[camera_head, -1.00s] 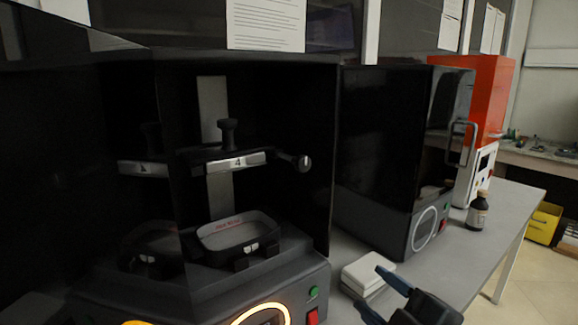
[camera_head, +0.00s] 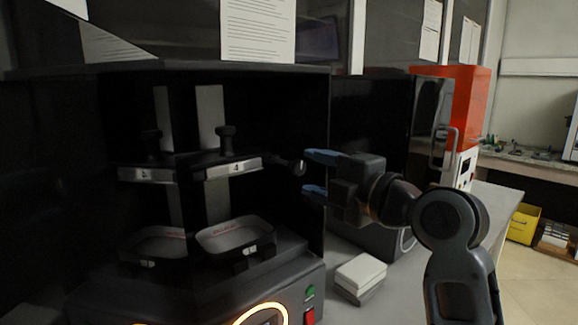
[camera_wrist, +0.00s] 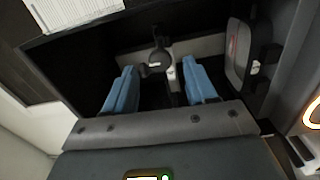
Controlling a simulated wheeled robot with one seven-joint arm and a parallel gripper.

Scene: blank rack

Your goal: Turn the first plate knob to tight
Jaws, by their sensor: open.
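A black 3D-printer-like cabinet stands open, with a build plate holder (camera_head: 232,169) labelled 4 on a vertical rail. A dark upright knob (camera_head: 226,134) stands on top of the holder. A round side knob (camera_head: 299,167) sticks out at its right end. My gripper (camera_head: 310,173) is open and points left, its blue fingertips just right of the side knob. In the wrist view, a round knob (camera_wrist: 155,69) appears in the gap between the spread fingers, apart from them. Whether the fingertips flank it in depth I cannot tell.
A grey tray (camera_head: 210,241) lies below the holder. The cabinet's left wall seems to mirror the holder and tray. White boxes (camera_head: 361,272) sit on the bench below my gripper. A second black cabinet (camera_head: 368,115) and an orange-topped machine (camera_head: 464,105) stand to the right.

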